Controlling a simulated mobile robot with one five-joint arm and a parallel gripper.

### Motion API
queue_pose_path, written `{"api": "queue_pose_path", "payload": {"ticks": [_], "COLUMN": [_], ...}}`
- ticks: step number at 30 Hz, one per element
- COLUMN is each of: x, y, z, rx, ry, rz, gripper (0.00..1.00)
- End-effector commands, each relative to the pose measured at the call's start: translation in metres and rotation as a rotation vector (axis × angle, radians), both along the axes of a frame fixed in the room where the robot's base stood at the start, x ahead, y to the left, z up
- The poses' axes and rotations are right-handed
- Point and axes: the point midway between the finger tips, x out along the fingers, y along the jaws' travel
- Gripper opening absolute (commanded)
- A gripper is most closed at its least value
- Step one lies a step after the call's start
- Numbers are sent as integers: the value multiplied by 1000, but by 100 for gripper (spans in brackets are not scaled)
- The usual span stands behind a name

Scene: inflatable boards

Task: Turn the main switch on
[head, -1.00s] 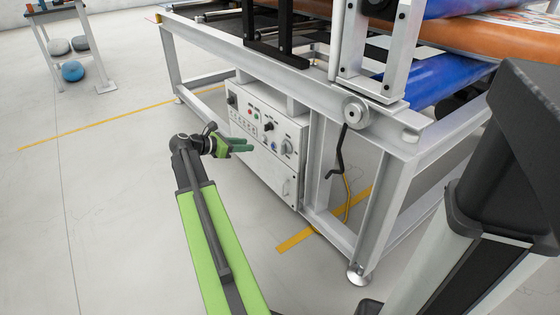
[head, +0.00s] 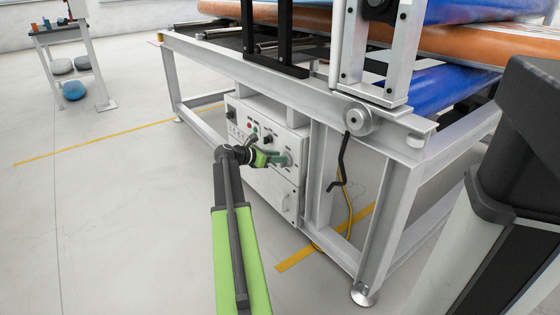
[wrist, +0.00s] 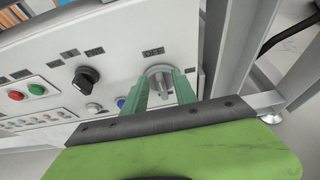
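The main switch, a grey rotary knob (wrist: 160,76), sits on the white control panel (wrist: 120,30) under a label that reads OFF. My gripper (head: 275,160) is at the panel's right part in the head view. In the wrist view its two green fingers (wrist: 161,88) are apart, one on each side of the knob's lower part. I cannot tell whether they touch it. In the head view the gripper largely covers the knob.
A black rotary knob (wrist: 86,80), a red button (wrist: 15,95) and a green button (wrist: 37,89) are left of the switch. A blue button (wrist: 121,103) is close to the left finger. A frame post (wrist: 216,45) stands right of the panel. Open floor (head: 130,220) lies left.

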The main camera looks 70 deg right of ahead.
Motion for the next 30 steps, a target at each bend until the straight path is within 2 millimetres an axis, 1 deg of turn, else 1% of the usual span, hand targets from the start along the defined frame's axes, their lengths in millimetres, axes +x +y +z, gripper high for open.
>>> {"api": "queue_pose_path", "payload": {"ticks": [1,3,11,19,25,26,27,30], "x": [-2,-4,-5,-4,-5,-3,-5,-6], "y": [-4,-6,-7,-7,-6,-33,-19,-11], "z": [-3,-4,-3,-3,-3,-3,-3,-3], "rx": [0,0,0,0,1,1,-1,-5], "ry": [0,0,0,0,0,0,0,-4], "rz": [0,0,0,0,-2,-6,-3,0], "gripper": [34,34,34,0,0,0,0,0]}}
